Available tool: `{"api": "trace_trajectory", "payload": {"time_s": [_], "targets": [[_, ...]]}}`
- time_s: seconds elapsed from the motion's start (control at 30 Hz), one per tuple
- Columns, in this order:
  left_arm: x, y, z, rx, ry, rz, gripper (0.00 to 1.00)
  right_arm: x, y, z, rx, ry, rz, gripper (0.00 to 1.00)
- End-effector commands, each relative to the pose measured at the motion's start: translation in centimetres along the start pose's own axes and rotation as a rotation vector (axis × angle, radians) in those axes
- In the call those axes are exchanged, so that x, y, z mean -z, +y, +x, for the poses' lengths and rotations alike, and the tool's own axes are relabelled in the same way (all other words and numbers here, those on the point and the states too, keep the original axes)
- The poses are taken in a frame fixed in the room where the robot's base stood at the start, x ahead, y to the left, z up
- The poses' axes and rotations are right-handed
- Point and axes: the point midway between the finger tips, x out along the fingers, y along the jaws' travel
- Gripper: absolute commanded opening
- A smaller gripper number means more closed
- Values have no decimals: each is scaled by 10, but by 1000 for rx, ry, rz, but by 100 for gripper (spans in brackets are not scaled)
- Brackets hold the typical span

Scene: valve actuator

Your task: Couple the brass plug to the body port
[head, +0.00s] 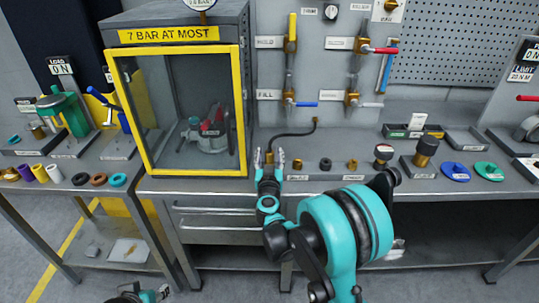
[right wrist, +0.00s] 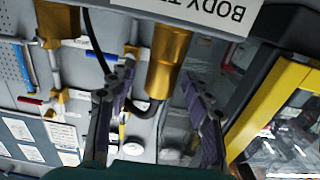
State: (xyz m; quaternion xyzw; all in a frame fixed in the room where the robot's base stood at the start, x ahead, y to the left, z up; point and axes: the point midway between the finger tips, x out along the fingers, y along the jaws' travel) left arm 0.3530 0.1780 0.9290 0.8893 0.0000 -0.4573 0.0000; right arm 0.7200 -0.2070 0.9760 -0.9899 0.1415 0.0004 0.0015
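The brass plug (right wrist: 168,60) hangs at the end of a black hose (head: 290,134). In the right wrist view it stands between the two fingers of my right gripper (right wrist: 158,112), with a gap on either side. The right gripper (head: 269,158) is open at the bench's front edge in the head view, where the plug (head: 269,159) shows small between the fingers. A grey and red valve body (head: 208,132) sits inside the yellow-framed cabinet; its port is too small to make out. A part of my left gripper (head: 148,293) shows at the bottom edge, its fingers unclear.
The yellow-framed cabinet (head: 148,118) stands left of the plug, its front pane closed. Small brass and black fittings (head: 351,164) stand along the bench right of the gripper. A label reading "BODY T..." (right wrist: 205,12) is close to the plug. Pipes with coloured handles (head: 291,45) line the wall.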

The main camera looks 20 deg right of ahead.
Motion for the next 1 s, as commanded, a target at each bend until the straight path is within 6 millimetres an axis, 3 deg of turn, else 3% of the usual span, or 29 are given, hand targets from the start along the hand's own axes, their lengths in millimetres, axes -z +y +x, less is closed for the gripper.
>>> {"api": "trace_trajectory", "payload": {"time_s": [0.27,0.7,1.0], "targets": [[0,0,0,0,0,0,40,0,0,-6,0,0,0,50],[0,0,0,0,0,0,40,0,-1,-94,3,0,0,50],[0,0,0,0,0,0,40,0,0,-120,0,0,0,50]]}}
